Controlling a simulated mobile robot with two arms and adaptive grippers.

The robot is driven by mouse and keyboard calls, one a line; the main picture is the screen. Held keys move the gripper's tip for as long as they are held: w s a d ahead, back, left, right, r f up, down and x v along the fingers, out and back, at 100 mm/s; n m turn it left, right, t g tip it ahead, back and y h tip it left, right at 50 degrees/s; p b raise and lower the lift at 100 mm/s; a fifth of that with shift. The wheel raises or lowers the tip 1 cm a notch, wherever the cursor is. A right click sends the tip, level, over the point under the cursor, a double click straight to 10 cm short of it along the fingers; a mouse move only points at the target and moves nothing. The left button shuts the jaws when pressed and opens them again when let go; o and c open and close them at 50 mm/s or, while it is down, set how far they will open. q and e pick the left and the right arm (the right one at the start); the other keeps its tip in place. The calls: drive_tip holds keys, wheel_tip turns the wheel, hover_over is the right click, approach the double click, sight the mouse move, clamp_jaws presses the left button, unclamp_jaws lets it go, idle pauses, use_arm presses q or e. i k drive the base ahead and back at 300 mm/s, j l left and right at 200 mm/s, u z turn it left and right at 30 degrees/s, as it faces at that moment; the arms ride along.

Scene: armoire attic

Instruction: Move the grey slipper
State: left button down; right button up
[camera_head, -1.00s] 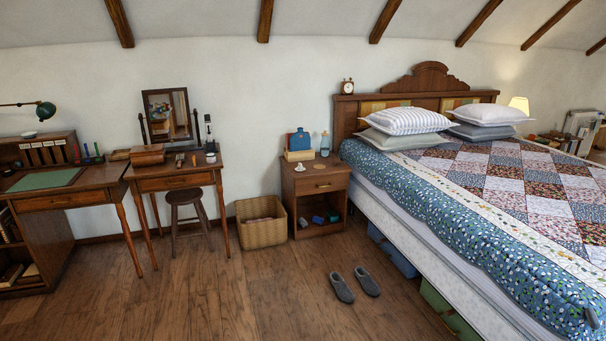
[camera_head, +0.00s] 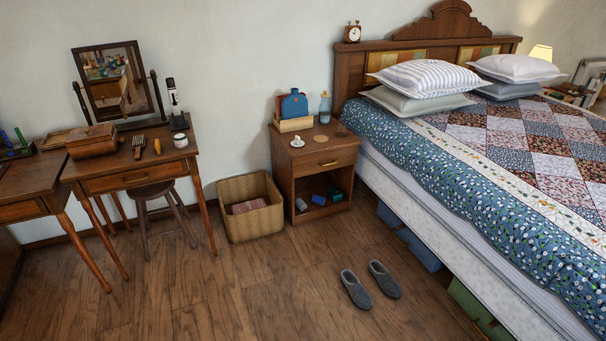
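Two grey slippers lie side by side on the wooden floor in front of the nightstand, near the bed's side. The left grey slipper (camera_head: 356,289) is a little nearer to me than the right grey slipper (camera_head: 384,279). They are apart from each other, with their openings at the far end. Neither of my grippers shows in the head view.
A bed (camera_head: 470,250) fills the right side, with blue and green boxes (camera_head: 470,303) under it. A nightstand (camera_head: 316,160), a wicker basket (camera_head: 250,207), a stool (camera_head: 160,205) and a dressing table (camera_head: 130,180) line the wall. The floor (camera_head: 240,300) around the slippers is clear.

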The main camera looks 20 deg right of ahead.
sight(388, 283)
drive_tip(key=i+z, duration=0.25)
drive_tip(key=i, duration=0.2)
drive_tip(key=i+z, duration=0.2)
drive_tip(key=i, duration=0.25)
drive_tip(key=i+j+z, duration=0.25)
drive_tip(key=i, duration=0.15)
drive_tip(key=i+j+z, duration=0.2)
drive_tip(key=i, duration=0.25)
